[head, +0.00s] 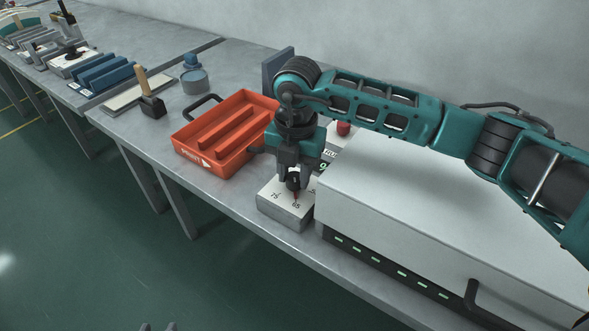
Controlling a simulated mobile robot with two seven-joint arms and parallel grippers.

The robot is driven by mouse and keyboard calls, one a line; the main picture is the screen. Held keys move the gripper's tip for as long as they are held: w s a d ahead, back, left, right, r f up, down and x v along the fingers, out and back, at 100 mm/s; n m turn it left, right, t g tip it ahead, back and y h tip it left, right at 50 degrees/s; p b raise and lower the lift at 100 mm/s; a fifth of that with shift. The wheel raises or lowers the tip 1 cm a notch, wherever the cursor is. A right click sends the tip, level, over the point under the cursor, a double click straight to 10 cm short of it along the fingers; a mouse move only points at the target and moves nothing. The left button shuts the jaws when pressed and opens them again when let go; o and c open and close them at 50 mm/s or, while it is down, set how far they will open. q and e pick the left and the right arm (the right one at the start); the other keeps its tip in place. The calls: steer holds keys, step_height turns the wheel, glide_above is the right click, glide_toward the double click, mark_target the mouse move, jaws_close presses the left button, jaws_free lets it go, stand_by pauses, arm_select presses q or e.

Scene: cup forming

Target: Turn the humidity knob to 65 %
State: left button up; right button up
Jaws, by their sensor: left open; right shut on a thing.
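The humidity knob (293,182) is a small black dial with a red pointer mark, on top of a grey box (287,211) at the table's front edge. The printed numbers 75 and 65 show on the box top in front of it. The red mark lies close to the 65; the exact setting is too small to read. My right gripper (293,178) points down from above and is shut on the knob, hiding most of it and the rest of the scale. Only the tips of my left gripper (158,327) show at the bottom edge, apart from everything, open.
A large white machine (420,215) with green lights stands right of the knob box. Behind the box are a red button (343,128) and a partly hidden green display. An orange tray (226,132) lies to the left. A brush (150,95) and a blue-grey jar (193,75) stand farther back.

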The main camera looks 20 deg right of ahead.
mark_target(296, 178)
stand_by(0.5)
steer(key=o, duration=1)
steer(key=shift+o, duration=0.2)
step_height(296, 178, up, 13)
steer(key=shift+d, duration=0.15)
steer(key=shift+s, duration=0.15)
